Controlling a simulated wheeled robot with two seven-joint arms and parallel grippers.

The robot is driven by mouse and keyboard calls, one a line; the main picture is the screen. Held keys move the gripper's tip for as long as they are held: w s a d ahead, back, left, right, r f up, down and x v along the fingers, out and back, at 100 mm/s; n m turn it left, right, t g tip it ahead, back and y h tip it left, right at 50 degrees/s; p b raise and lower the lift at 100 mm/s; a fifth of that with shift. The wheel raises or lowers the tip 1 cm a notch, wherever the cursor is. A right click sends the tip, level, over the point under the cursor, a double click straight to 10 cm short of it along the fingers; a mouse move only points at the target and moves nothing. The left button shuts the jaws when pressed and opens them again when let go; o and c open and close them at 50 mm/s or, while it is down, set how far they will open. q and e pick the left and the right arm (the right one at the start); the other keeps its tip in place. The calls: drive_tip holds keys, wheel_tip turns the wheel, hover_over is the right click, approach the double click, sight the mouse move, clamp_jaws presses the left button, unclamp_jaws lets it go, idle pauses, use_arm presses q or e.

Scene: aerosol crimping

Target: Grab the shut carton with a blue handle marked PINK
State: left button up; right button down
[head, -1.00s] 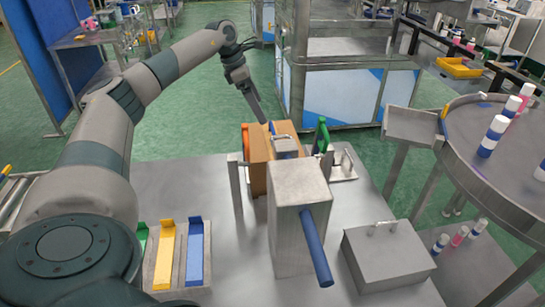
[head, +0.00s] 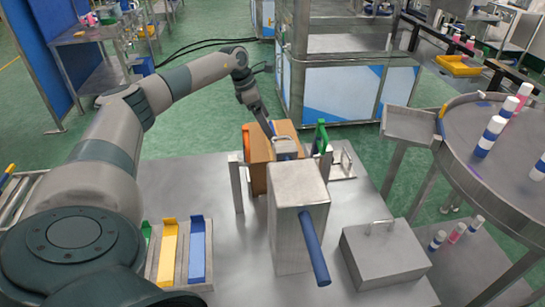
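A brown carton (head: 258,160) stands behind the grey metal machine at the middle of the table, partly hidden by it. A small blue part, perhaps its handle, shows at its top (head: 273,127). No PINK marking is readable. My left gripper (head: 267,130) points down at the carton's top beside the blue part. Its fingertips are too small and overlapped to tell whether they are open, shut or touching the carton. My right gripper is not in view.
The grey machine (head: 293,235) with a blue lever (head: 315,249) stands in front of the carton. An orange part (head: 246,142) and a green part (head: 321,136) flank the carton. A lidded metal box (head: 386,256) is at right. The table's left middle is bare.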

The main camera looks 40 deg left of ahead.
use_arm(q)
drive_tip(key=p+x, duration=0.1)
drive_tip(key=x, duration=0.2)
drive_tip(key=shift+d+r+p, duration=0.1)
drive_tip(key=shift+d+p, duration=0.05)
drive_tip(key=shift+p, duration=0.15)
drive_tip(key=shift+f, duration=0.55)
drive_tip(key=c, duration=1.8)
drive_tip(key=shift+w+r, duration=0.2)
drive_tip(key=shift+c, duration=0.6)
drive_tip(key=shift+r, duration=0.15)
